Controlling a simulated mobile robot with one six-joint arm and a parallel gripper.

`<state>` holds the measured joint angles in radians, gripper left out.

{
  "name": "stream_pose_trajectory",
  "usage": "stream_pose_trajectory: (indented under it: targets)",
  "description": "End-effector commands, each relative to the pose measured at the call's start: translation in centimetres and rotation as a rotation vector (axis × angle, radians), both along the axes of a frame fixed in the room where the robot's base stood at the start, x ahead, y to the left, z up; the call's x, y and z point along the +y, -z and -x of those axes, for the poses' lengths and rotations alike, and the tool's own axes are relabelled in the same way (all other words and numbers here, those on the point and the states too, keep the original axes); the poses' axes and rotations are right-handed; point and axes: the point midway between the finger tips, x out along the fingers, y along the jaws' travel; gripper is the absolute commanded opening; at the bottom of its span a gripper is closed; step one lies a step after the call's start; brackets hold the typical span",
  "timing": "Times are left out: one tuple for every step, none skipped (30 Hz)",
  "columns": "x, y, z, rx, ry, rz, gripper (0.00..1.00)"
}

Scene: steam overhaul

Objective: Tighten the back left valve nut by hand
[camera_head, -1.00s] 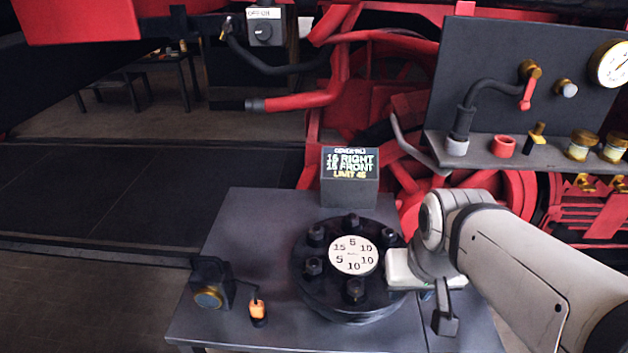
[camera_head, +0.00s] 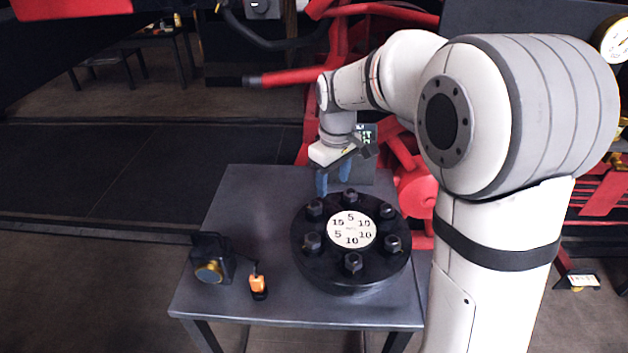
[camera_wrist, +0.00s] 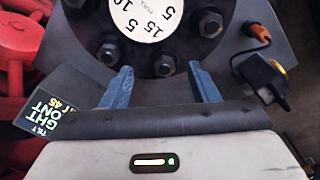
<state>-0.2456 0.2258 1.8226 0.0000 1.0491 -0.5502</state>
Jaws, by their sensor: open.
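The black round valve cover (camera_head: 350,280) sits on the grey table, with several nuts around a white numbered disc (camera_head: 351,230). The back left nut (camera_head: 315,208) is dark and stands beside the 15 mark. In the wrist view this nut (camera_wrist: 165,65) lies ahead of my gripper, roughly between the two blue fingers. My gripper (camera_head: 333,188) is open and empty, pointing down at the cover's back left edge, with its fingertips behind that nut. In the wrist view my gripper (camera_wrist: 162,78) shows a wide gap between the fingers. I see no contact with the nut.
A placard (camera_head: 366,135) stands behind the cover, partly hidden by my gripper; the wrist view shows it close by the left finger. A black box with a gold face (camera_head: 210,271) and an orange-tipped plug (camera_head: 258,284) stand at the table's left. The table's back left is clear.

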Motion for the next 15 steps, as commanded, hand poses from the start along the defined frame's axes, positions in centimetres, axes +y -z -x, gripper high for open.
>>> stream_pose_trajectory:
  targets:
    - [1.2, 0.9, -1.2, 0.015, -0.047, 0.005, 0.55]
    - [1.8, 1.3, -1.7, 0.02, -0.071, 0.007, 0.55]
    - [2.4, 1.7, -2.3, 0.026, -0.1, 0.009, 0.55]
    - [2.8, 1.9, -2.7, 0.03, -0.116, 0.011, 0.55]
    - [3.2, 2.2, -3.0, 0.034, -0.132, 0.012, 0.55]
    - [3.5, 2.4, -3.3, 0.037, -0.148, 0.013, 0.55]
    - [3.7, 2.6, -3.5, 0.04, -0.157, 0.013, 0.55]
    - [3.9, 2.8, -3.6, 0.042, -0.163, 0.014, 0.55]
    - [4.0, 3.1, -3.7, 0.043, -0.17, 0.015, 0.55]
    - [4.1, 3.4, -3.8, 0.043, -0.173, 0.015, 0.55]
    - [4.1, 3.6, -3.8, 0.044, -0.174, 0.014, 0.55]
    - [4.1, 4.1, -3.8, 0.045, -0.175, 0.015, 0.55]
    - [4.1, 4.5, -3.8, 0.046, -0.174, 0.015, 0.55]
    - [4.1, 5.0, -3.7, 0.045, -0.174, 0.016, 0.55]
    - [4.1, 5.7, -3.7, 0.047, -0.174, 0.016, 0.55]
